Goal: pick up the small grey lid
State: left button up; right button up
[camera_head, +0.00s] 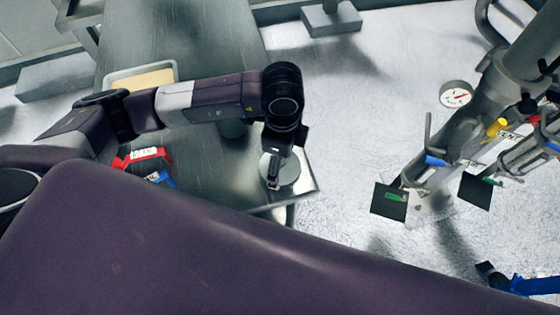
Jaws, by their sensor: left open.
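A small round grey lid (289,172) lies near the right front corner of the metal table (220,170). My left gripper (273,183) points down over it, with its fingertips in front of the lid's left part. The left gripper is open, and I see nothing held in it. Its fingers and wrist hide part of the lid, and I cannot tell whether they touch it.
A tray with pale yellow contents (142,80) stands on the table behind my left arm. A red-labelled item (145,157) and a blue one (160,178) lie to the left. Metal pipework with a gauge (456,95) stands at the right, beyond open floor.

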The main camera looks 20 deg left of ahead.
pick_arm(q)
jog(key=c, duration=0.8)
